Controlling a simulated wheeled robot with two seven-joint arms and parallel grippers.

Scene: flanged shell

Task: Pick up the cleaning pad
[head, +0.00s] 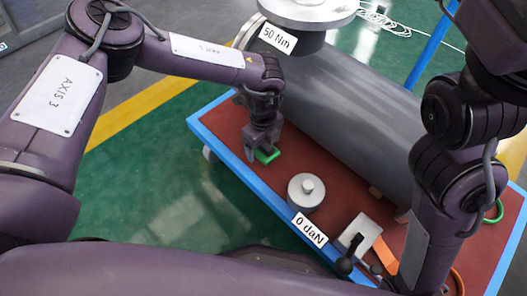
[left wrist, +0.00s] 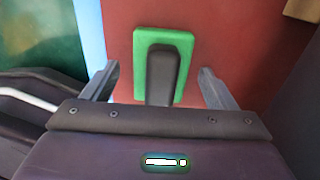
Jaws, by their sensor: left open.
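The cleaning pad is a green rectangular block (left wrist: 143,51) with a dark grip on top. It lies on the red top of the bench, close to the blue edge, and shows partly in the head view (head: 270,156). My left gripper (head: 260,150) is right above it, pointing down. In the left wrist view the two fingers of my left gripper (left wrist: 158,88) are spread apart, one on each side of the pad's dark grip. I cannot tell whether they touch the pad. My right arm is at the right; its gripper is not clearly visible.
A large grey cylinder (head: 345,105) with a flange lies along the back of the red bench (head: 245,178). A grey round weight (head: 305,192) labelled 0 daN stands near the front edge. A grey block with a black knob (head: 360,238) and an orange item (head: 386,254) are further right.

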